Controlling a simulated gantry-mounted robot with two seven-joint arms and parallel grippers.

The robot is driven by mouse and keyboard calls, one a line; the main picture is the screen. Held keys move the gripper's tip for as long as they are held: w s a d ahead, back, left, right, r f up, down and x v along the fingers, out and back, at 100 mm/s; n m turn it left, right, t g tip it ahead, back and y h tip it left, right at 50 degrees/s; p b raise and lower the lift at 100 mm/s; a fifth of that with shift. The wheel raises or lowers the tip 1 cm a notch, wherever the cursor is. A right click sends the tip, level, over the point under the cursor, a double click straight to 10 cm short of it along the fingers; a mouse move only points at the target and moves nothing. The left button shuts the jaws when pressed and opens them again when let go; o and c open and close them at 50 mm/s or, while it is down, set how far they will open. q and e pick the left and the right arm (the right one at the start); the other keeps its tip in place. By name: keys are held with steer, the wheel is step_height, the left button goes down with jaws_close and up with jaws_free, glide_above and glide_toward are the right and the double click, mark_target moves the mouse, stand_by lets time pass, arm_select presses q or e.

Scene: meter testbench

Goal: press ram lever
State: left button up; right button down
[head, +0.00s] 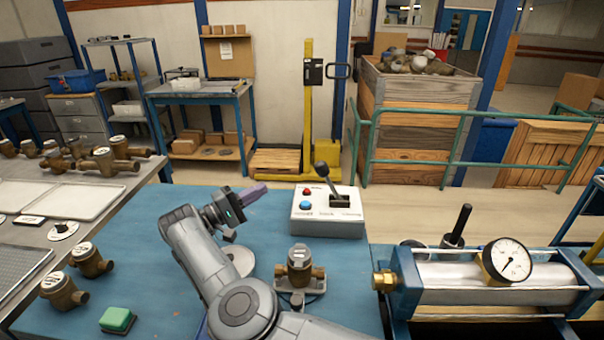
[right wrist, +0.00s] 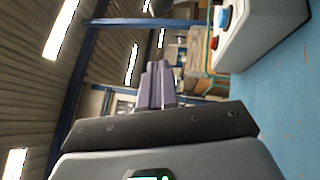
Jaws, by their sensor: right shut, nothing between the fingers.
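A grey-white control box (head: 328,212) stands on the blue bench, with a red button, a blue button and a black-knobbed lever (head: 322,170) that leans up and left. The box also shows at the upper right of the right wrist view (right wrist: 262,35). A second black handle (head: 460,222) stands upright beside the steel cylinder with the dial gauge (head: 506,261). My right gripper (head: 262,188) is shut and empty, left of the control box and apart from it. Its purple fingers (right wrist: 155,85) are together in the right wrist view. My left gripper is not in view.
A brass meter (head: 299,267) sits on a small stand in front of the box. A green block (head: 117,319) and two brass meters (head: 91,260) are at the left of the bench. The blue surface (head: 160,300) between them and my arm is clear.

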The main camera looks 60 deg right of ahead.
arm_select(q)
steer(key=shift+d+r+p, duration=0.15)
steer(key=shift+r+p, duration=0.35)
arm_select(e)
steer(key=shift+s+a+r+x, duration=0.15)
steer(key=shift+s+x, duration=0.25)
steer(key=shift+x, duration=1.75)
steer(key=shift+s+a+x, duration=0.25)
steer(key=shift+s+x, duration=0.1)
steer(key=shift+x, duration=1.8)
steer(key=shift+s+a+r+x, duration=0.15)
steer(key=shift+s+x, duration=0.25)
steer(key=shift+x, duration=1.8)
steer(key=shift+a, duration=0.1)
